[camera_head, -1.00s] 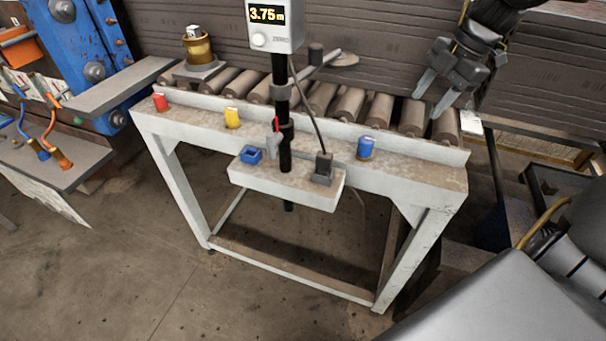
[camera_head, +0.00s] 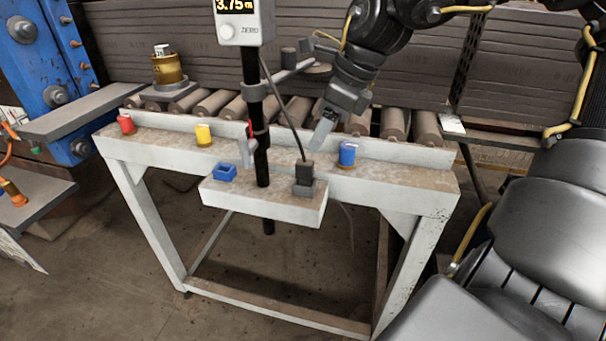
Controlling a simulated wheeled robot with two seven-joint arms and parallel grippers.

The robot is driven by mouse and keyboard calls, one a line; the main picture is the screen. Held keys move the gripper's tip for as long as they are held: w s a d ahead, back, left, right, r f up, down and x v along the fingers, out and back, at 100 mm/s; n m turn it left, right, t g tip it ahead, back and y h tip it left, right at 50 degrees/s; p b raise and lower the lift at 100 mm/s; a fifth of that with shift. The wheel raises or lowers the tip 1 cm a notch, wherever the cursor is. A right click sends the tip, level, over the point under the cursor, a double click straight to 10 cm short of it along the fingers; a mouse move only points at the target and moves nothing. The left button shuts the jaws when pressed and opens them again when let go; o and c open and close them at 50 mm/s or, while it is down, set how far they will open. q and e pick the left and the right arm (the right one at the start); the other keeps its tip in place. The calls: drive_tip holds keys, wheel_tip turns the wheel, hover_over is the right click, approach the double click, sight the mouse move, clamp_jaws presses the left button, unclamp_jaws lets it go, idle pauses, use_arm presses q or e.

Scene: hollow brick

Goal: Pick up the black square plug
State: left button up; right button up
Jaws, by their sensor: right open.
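The black square plug (camera_head: 304,172) stands upright in a dark grey base near the right end of a small white shelf on the front of the bench. A thin dark cable runs up from its top. My right gripper (camera_head: 322,128) is open, above and slightly right of the plug, with its fingers pointing down and apart from it. One finger shows clearly; the other is mostly hidden behind it. My left gripper is not in view.
A black post (camera_head: 262,150) with a display box stands left of the plug. A blue block (camera_head: 224,172) sits on the shelf's left. Blue (camera_head: 347,154), yellow (camera_head: 203,135) and red (camera_head: 125,124) pieces stand along the bench (camera_head: 420,189). Rollers lie behind.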

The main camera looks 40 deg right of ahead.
sight(305, 161)
drive_tip(key=x, duration=0.3)
drive_tip(key=shift+w+f, duration=0.2)
drive_tip(key=shift+f, duration=0.15)
drive_tip(key=shift+a+f, duration=0.1)
drive_tip(key=shift+f, duration=0.15)
drive_tip(key=x, duration=0.3)
drive_tip(key=shift+w+f+p, duration=0.2)
drive_tip(key=shift+f+p, duration=0.1)
drive_tip(key=shift+w+f, duration=0.2)
drive_tip(key=shift+f, duration=0.3)
clamp_jaws()
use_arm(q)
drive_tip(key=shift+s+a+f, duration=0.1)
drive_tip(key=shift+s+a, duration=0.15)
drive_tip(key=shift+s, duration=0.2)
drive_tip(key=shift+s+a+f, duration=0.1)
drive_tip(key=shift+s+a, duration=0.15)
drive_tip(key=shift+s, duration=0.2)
use_arm(e)
drive_tip(key=shift+r, duration=0.1)
